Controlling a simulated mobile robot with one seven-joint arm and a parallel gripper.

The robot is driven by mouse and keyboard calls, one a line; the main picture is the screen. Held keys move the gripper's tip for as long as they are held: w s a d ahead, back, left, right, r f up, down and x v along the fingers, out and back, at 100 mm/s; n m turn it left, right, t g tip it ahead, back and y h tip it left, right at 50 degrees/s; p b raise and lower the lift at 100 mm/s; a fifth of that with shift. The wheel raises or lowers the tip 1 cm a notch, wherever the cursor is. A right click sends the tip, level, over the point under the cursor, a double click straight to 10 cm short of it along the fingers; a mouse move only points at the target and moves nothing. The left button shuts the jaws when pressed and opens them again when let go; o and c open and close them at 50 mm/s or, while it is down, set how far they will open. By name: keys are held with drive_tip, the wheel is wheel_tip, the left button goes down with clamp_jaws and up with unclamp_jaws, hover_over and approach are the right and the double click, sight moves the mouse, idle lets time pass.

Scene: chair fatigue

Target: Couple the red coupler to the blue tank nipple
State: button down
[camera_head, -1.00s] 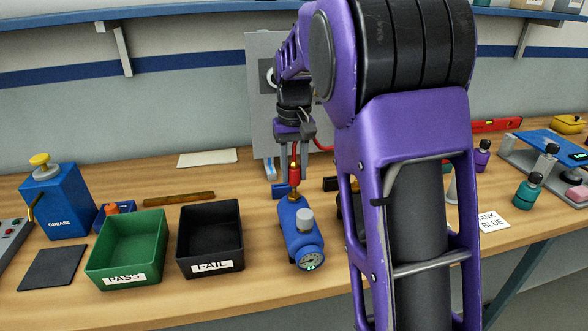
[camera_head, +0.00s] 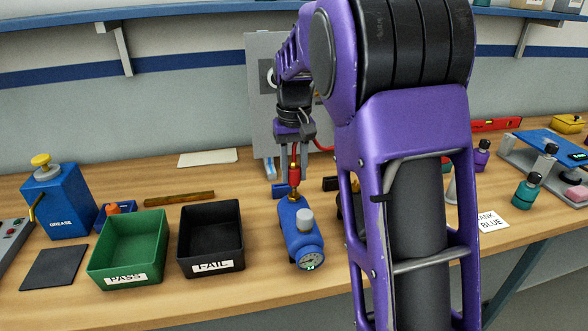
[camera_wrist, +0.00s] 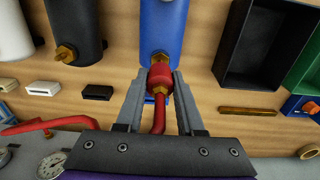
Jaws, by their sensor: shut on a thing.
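My gripper (camera_wrist: 161,95) is shut on the red coupler (camera_wrist: 160,78), with a finger on each side of it. A red hose runs back from the coupler between the fingers. The blue tank (camera_wrist: 163,25) lies on the bench, and its brass nipple (camera_wrist: 159,58) points at the coupler. The coupler's front end meets the nipple in line; I cannot tell whether it is locked on. In the head view, my gripper (camera_head: 294,165) reaches down behind the blue tank (camera_head: 302,238), with the red coupler (camera_head: 294,176) at the tank's far end.
A black FAIL bin (camera_head: 211,266) and a green PASS bin (camera_head: 125,279) stand left of the tank. A black tank (camera_wrist: 72,22) and a white tank (camera_wrist: 14,30) lie beside it in the wrist view. A brown bar (camera_head: 180,198) lies behind the bins.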

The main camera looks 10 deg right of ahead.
sight(294, 161)
drive_tip(key=shift+f+b, duration=0.7)
drive_tip(key=shift+f, duration=0.75)
drive_tip(key=shift+c, duration=2.2)
unclamp_jaws()
wheel_tip(294, 161, up, 17)
drive_tip(key=p, duration=0.3)
drive_tip(key=shift+r, duration=0.2)
